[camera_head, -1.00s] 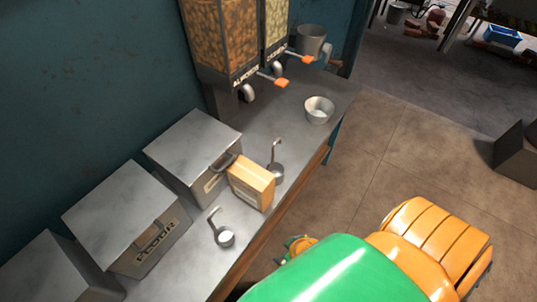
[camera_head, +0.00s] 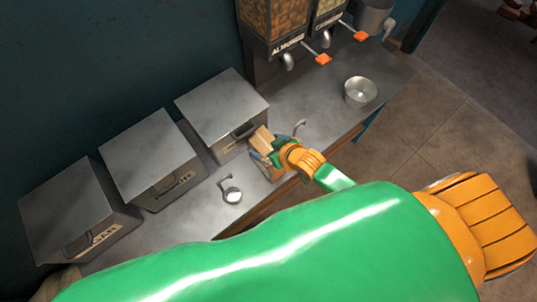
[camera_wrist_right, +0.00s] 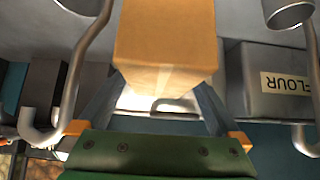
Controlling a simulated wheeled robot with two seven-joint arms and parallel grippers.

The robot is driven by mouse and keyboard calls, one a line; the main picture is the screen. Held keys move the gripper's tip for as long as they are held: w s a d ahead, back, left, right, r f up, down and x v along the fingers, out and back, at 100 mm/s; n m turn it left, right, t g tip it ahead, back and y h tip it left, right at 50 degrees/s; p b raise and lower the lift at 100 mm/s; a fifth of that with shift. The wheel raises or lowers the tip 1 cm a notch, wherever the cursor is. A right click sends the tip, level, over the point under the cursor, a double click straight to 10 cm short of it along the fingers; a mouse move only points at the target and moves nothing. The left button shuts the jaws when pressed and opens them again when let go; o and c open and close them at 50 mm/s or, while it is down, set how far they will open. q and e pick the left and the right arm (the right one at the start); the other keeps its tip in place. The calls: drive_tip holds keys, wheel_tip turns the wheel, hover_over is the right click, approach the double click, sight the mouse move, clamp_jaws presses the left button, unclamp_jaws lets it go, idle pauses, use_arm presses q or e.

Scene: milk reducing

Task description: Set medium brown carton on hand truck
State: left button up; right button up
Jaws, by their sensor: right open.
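A brown carton (camera_head: 262,139) stands on the metal counter, close to the front of a grey bin, partly hidden behind my right gripper (camera_head: 272,160). In the right wrist view the carton (camera_wrist_right: 165,35) lies ahead of the palm. The open fingers of my right gripper (camera_wrist_right: 155,95) reach toward its two sides, with gaps visible near the fingers. The carton rests on the counter and is not gripped. No hand truck shows in these frames. My left gripper is not in view.
A ladle (camera_head: 231,193) lies left of the carton and another ladle (camera_head: 298,128) is close on its right. Grey bins (camera_head: 153,160) line the wall. A metal bowl (camera_head: 360,91) and dispensers (camera_head: 275,22) stand further right. Open floor (camera_head: 440,125) lies beyond the counter's front edge.

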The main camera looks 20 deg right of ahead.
drive_tip(key=shift+x, duration=0.95)
drive_tip(key=shift+w+a+f, duration=0.2)
drive_tip(key=shift+w+f, duration=0.15)
clamp_jaws()
